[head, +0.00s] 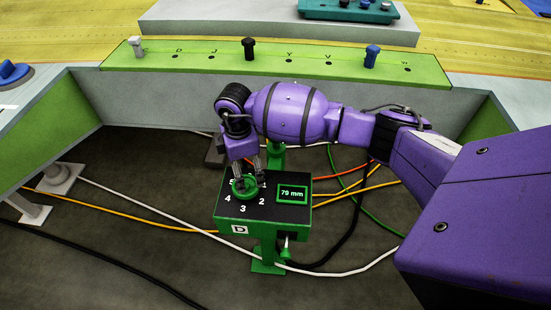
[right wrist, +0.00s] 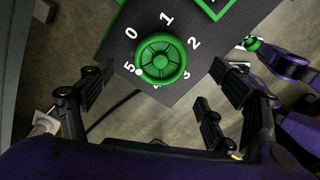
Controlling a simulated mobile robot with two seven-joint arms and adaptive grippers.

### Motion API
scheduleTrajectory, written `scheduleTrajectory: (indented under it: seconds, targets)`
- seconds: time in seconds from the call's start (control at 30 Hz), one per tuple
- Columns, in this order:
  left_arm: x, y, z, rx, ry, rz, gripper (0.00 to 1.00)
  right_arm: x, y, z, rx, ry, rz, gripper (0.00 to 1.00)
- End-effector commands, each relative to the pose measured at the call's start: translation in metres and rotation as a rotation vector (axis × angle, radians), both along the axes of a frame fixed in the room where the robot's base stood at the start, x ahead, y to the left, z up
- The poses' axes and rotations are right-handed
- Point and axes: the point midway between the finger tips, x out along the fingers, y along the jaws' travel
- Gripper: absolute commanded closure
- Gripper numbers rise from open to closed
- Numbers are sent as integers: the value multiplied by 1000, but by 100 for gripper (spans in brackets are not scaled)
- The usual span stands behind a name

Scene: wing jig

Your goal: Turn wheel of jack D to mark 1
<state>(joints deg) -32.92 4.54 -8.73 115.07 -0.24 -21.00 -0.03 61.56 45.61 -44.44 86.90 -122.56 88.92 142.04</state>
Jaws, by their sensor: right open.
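Jack D (head: 222,222) is a green box with a black top, a "D" label and a display (head: 292,194) reading 79 mm. Its green spoked wheel (head: 244,193) sits among white numbers. In the right wrist view the wheel (right wrist: 162,58) shows a white dot on its rim beside the 5; marks 0, 1 and 2 are readable, and others are partly hidden. My right gripper (head: 249,175) is open over the wheel, pointing down. In the right wrist view its fingers (right wrist: 163,76) are spread left and right of the wheel, with visible gaps.
Orange, white, green and black cables lie on the floor around the jack. A green panel (head: 290,63) with several knobs runs behind, above a grey wall. A teal tray (head: 350,12) stands farther back. A blue knob (head: 10,72) is at the left edge.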

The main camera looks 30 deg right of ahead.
Motion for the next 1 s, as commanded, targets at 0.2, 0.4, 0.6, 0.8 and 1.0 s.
scheduleTrajectory:
  seconds: [0.2,0.4,0.6,0.8,1.0]
  targets:
    - [8,-3,-3,-3,-9,-6,100,0,2,-37,4,0,2,18]
    - [6,-4,-6,-4,-3,-6,100,1,2,-57,6,-1,4,18]
    - [4,-4,-7,-3,2,-5,100,1,3,-60,8,-3,5,18]
    - [0,-3,-8,-3,9,-4,100,1,3,-60,8,-3,5,28]
    - [-3,-2,-9,-3,12,-2,100,2,3,-60,7,-4,5,54]
